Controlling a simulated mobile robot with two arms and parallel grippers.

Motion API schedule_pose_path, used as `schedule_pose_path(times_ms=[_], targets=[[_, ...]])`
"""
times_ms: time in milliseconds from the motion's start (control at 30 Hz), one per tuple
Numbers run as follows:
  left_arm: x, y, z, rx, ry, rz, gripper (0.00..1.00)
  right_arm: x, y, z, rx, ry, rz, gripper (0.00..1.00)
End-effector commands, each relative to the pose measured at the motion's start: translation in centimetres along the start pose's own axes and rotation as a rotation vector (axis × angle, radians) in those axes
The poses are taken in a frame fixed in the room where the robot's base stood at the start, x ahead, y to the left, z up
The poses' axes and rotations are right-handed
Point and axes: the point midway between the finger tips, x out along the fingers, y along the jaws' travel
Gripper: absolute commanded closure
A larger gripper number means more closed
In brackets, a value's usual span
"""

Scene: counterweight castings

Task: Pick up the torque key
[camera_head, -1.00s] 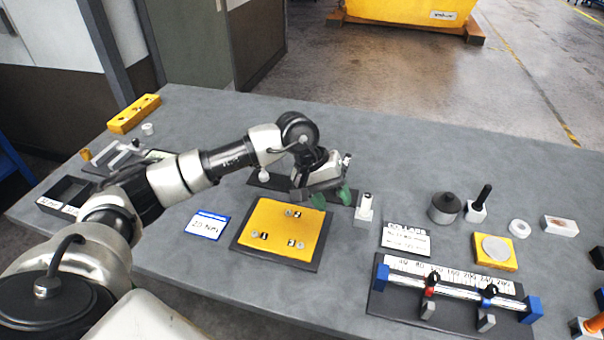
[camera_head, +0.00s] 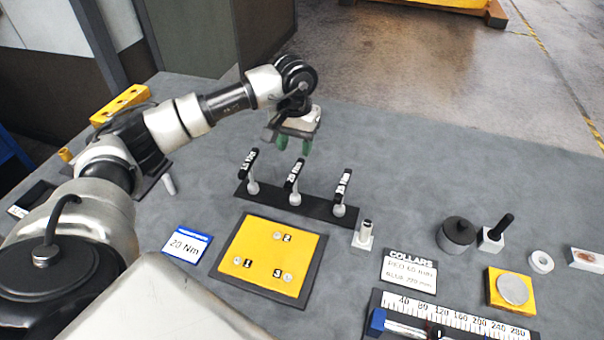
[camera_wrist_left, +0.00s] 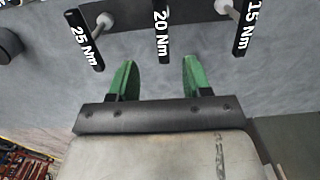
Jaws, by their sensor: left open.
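Three black-handled torque keys stand in a row on a dark rack (camera_head: 318,208). In the wrist view their labels read 25 Nm (camera_wrist_left: 85,42), 20 Nm (camera_wrist_left: 162,45) and 15 Nm (camera_wrist_left: 243,28). In the head view the 15 Nm key (camera_head: 250,163) is on the left, the 20 Nm key (camera_head: 295,175) in the middle and the 25 Nm key (camera_head: 342,184) on the right. My left gripper (camera_head: 293,146) is open and empty, above and behind the rack. In the wrist view its green fingers (camera_wrist_left: 157,65) straddle the line of the 20 Nm key, apart from it.
A blue-edged card (camera_head: 187,245) reads 20 Nm. A yellow plate (camera_head: 265,262) with numbered spots lies in front of the rack. A small white-based post (camera_head: 363,236) stands near the rack's right end. The bench behind the gripper is clear.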

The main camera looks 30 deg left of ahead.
Motion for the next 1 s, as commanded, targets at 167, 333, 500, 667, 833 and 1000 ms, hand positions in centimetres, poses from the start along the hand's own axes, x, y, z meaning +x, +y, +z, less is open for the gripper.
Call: schedule_pose_path(times_ms=[167,333,500,667,833,1000], targets=[[1.9,0.1,0.1,0.000,-0.006,0.000,0.51,-0.9,-0.2,-0.1,0.001,0.000,-0.003,0.57],[4.5,0.0,0.0,0.000,-0.003,0.001,0.51,-1.8,-0.5,1.4,0.000,-0.022,-0.006,0.57],[5.7,0.0,0.0,-0.001,-0.002,0.001,0.51,-2.3,-0.5,2.4,-0.001,-0.040,-0.007,0.57],[7.4,-0.2,0.1,-0.001,-0.006,0.001,0.51,-4.1,-0.2,1.6,-0.002,-0.031,-0.004,0.57],[9.9,-0.3,0.0,0.000,-0.004,0.002,0.51,-5.0,0.1,0.3,-0.002,-0.012,-0.001,0.57],[10.8,-0.3,-0.1,0.000,0.000,0.002,0.51,-5.0,0.1,0.3,-0.002,-0.012,-0.001,0.57]])
